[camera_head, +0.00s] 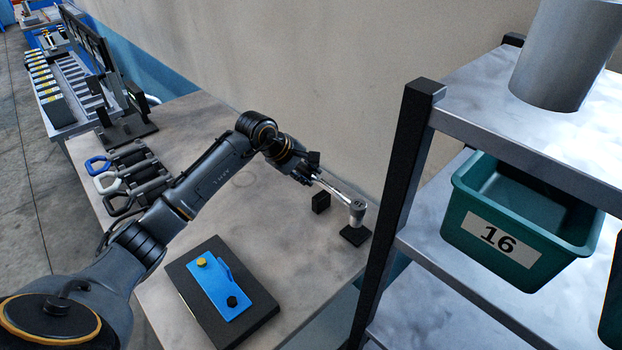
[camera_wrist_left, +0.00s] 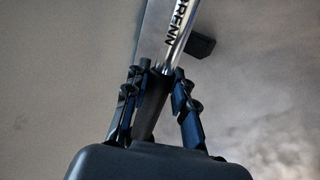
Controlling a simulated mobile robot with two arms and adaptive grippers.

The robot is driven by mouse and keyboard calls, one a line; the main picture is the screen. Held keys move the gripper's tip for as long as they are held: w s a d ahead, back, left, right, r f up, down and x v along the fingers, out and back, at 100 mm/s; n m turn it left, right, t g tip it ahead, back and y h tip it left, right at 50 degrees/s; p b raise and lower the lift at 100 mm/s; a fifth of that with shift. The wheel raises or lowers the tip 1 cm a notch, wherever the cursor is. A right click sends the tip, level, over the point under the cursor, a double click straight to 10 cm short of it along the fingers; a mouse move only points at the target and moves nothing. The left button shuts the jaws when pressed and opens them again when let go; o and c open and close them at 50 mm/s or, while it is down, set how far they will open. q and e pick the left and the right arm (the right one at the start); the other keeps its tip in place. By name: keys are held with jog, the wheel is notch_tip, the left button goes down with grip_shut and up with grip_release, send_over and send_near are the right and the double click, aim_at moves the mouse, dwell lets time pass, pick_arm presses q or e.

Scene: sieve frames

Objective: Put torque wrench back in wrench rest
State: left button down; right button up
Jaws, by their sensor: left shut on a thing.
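The torque wrench (camera_head: 340,188) is a chrome bar with a round head at its right end. My left gripper (camera_head: 310,172) is shut on its dark handle end. In the left wrist view the wrench (camera_wrist_left: 184,25) runs up and away from between the fingers of the gripper (camera_wrist_left: 158,88), with lettering on its shaft. Two black blocks, which look like the wrench rest (camera_head: 355,236), stand on the bench: one below the wrench head, one (camera_head: 321,203) below the shaft. Whether the wrench touches either block I cannot tell. My right gripper is not in view.
A black board with a blue plate (camera_head: 232,290) lies at the bench front. Several handled tools (camera_head: 125,178) lie at the left. A metal shelf post (camera_head: 400,180) and a green bin (camera_head: 515,225) marked 16 are close at the right. A wall runs behind the bench.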

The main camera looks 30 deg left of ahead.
pick_arm(q)
jog(key=shift+w+d+f, duration=0.15)
jog(key=shift+w+f, duration=0.1)
jog(key=shift+w, duration=0.2)
notch_tip(320, 180, down, 2)
jog(key=shift+f+p, duration=0.1)
jog(key=shift+p, duration=0.8)
jog(key=shift+f, duration=0.45)
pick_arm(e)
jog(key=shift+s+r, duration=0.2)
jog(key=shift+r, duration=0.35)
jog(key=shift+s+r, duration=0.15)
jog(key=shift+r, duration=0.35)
pick_arm(q)
jog(key=shift+f, duration=0.15)
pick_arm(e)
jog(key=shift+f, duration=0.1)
pick_arm(q)
jog(key=shift+f, duration=0.15)
jog(key=c, duration=1.1)
grip_release()
jog(key=shift+s, duration=0.1)
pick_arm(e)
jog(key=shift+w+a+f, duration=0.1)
